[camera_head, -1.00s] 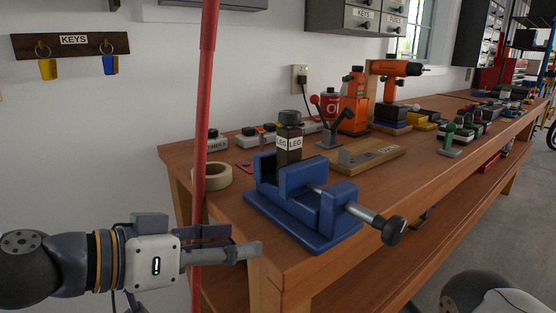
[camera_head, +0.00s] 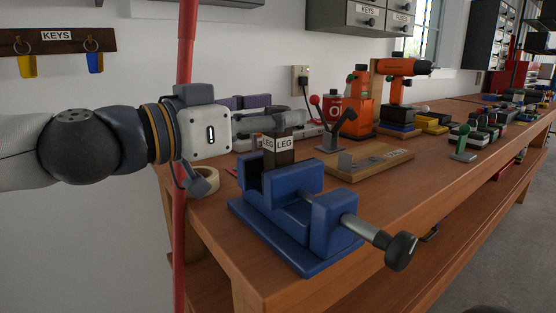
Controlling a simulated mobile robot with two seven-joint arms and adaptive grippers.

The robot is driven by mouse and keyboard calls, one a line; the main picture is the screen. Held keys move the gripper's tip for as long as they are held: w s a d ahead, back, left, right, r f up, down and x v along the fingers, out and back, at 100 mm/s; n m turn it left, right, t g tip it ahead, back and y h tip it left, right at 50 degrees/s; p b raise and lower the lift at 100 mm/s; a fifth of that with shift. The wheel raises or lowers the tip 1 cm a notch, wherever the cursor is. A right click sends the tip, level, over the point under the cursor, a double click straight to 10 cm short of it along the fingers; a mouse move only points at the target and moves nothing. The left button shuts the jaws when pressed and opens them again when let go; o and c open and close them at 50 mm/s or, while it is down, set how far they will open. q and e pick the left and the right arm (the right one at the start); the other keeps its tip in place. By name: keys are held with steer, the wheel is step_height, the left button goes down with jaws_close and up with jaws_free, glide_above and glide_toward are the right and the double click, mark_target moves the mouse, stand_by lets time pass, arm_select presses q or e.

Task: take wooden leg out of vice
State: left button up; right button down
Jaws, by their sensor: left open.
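The wooden leg (camera_head: 278,150) is a dark upright block with white LEG labels. It stands in the jaws of the blue vice (camera_head: 334,222) on the workbench. My left gripper (camera_head: 283,112) comes in from the left at the height of the leg's top, with its fingers pointing right. It is open. Its near grey finger crosses in front of the leg's top and hides the dark knob there. I cannot tell whether the fingers touch the leg. My right gripper is not in view.
The vice's screw handle (camera_head: 400,251) sticks out at the front right. A wooden board (camera_head: 370,161) lies behind the vice, with an orange drill (camera_head: 402,67) farther back. A tape roll (camera_head: 203,181) lies left of the vice. A red pole (camera_head: 180,220) stands at the bench's left end.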

arm_select(q)
steer(key=shift+w+d, duration=0.35)
steer(key=shift+d, duration=0.05)
jaws_close()
